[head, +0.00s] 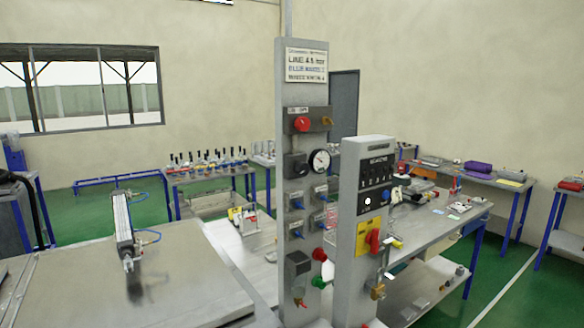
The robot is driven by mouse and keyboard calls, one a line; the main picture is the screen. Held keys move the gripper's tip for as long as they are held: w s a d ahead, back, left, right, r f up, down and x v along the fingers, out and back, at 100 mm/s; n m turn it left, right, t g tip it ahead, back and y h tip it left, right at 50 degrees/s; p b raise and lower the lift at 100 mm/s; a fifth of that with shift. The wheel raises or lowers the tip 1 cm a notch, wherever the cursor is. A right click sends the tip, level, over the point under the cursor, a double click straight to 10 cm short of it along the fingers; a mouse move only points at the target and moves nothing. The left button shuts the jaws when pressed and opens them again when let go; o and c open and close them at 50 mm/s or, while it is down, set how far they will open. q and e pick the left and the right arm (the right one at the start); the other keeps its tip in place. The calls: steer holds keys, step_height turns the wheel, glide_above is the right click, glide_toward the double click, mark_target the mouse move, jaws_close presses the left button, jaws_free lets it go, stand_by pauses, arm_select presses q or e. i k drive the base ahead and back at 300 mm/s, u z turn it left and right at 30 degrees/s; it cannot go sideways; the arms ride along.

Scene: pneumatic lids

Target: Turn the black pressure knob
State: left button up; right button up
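A tall grey panel (283,100) stands in the middle of the head view. On it, a dark blocky part (295,165), which looks like the black pressure knob, sits left of a round white-faced gauge (320,160). Its exact shape is too small to make out. A red knob (302,124) is above it, and another dark block (298,264) is low on the panel. Neither of my grippers shows in the head view, so nothing is seen touching the panel.
A shorter grey post (348,190) with a switch box (377,175) and a red handle (374,240) stands close at the right. A metal table (100,285) with an upright cylinder (123,220) is at the left. Benches stand behind; green floor is open at far right.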

mark_target(302, 169)
steer(key=z, duration=0.05)
steer(key=i, duration=1.1)
steer(key=z, duration=0.5)
